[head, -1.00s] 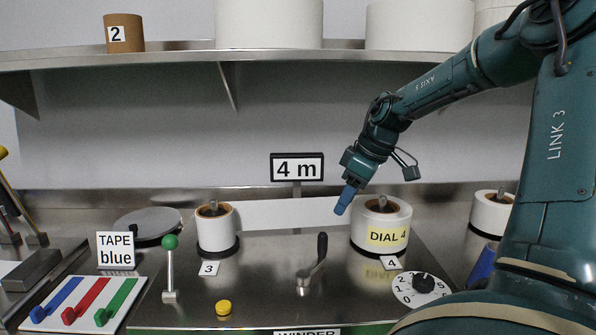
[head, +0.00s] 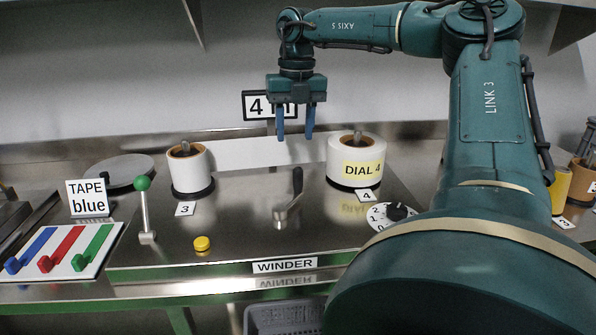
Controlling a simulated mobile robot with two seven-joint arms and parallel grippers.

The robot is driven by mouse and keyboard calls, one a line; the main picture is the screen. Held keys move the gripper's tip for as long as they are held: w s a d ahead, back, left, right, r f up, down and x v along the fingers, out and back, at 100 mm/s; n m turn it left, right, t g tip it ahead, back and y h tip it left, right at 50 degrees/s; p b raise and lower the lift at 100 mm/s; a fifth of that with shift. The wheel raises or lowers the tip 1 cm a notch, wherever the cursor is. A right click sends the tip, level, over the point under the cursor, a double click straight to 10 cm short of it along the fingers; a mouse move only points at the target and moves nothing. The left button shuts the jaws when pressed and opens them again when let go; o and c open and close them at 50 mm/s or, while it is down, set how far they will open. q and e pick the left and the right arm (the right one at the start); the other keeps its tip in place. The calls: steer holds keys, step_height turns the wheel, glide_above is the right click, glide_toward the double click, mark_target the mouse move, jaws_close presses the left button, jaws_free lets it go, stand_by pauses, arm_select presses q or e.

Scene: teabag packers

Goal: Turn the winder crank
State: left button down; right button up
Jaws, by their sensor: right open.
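The winder crank (head: 290,201) is a dark upright handle on a metal arm, standing on the steel winder deck between the two rolls. My right gripper (head: 295,137) is open and empty, with blue fingers pointing down. In the picture it is above the crank and in front of the white web (head: 245,153); it is apart from the crank. The winder label (head: 284,266) is on the deck's front edge. My left gripper is not in view.
Roll 3 (head: 188,172) stands left of the crank, and the roll labelled DIAL 4 (head: 342,158) stands right. A green-knobbed lever (head: 144,207), a yellow button (head: 202,243) and a numbered dial (head: 397,211) are on the deck. The 4 m sign (head: 256,106) is partly hidden behind my gripper.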

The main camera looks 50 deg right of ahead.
mark_target(299, 168)
steer(key=shift+s+d+n, duration=0.1)
steer(key=shift+d+n, duration=0.45)
steer(key=shift+n, duration=0.55)
step_height(299, 168, down, 13)
steer(key=shift+r, duration=0.15)
steer(key=shift+c, duration=0.3)
jaws_close()
